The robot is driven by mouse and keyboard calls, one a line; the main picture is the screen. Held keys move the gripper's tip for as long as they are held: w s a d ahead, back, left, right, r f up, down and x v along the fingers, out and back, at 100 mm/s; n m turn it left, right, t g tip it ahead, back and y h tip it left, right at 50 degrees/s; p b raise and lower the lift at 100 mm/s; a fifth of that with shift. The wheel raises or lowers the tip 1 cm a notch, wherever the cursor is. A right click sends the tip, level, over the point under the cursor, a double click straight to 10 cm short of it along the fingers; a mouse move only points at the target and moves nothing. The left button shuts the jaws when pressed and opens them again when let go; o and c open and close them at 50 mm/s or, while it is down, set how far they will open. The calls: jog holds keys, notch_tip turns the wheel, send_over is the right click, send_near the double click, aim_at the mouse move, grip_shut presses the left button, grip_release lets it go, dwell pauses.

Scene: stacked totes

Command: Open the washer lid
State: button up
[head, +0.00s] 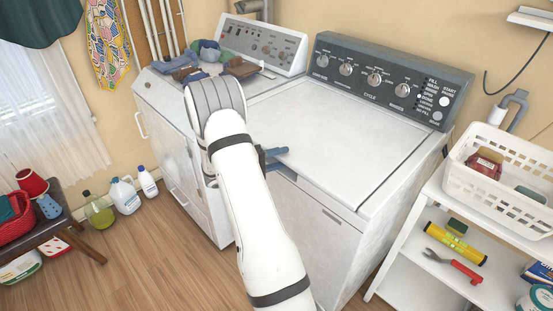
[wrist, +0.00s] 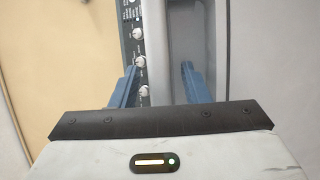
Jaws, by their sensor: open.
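The washer (head: 335,225) is the white machine with a dark control panel, right of centre in the head view. Its white lid (head: 335,130) lies flat and looks closed. My gripper (head: 277,158) is at the left front edge of the lid, partly hidden behind my own arm. Its blue fingers are apart in the wrist view (wrist: 160,82), with nothing clearly held between them. The washer's knobbed panel (wrist: 138,50) shows beyond the fingers there. I cannot tell whether a finger touches the lid.
A second white machine (head: 185,150) stands at the left with cloths (head: 205,55) on top. A white shelf cart (head: 410,275) with a basket (head: 495,165) stands close at the right. A bench (head: 45,225) and bottles (head: 125,195) are at the left; wooden floor (head: 150,265) is clear in front.

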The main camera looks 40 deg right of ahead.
jog(key=shift+c, duration=0.4)
grip_shut()
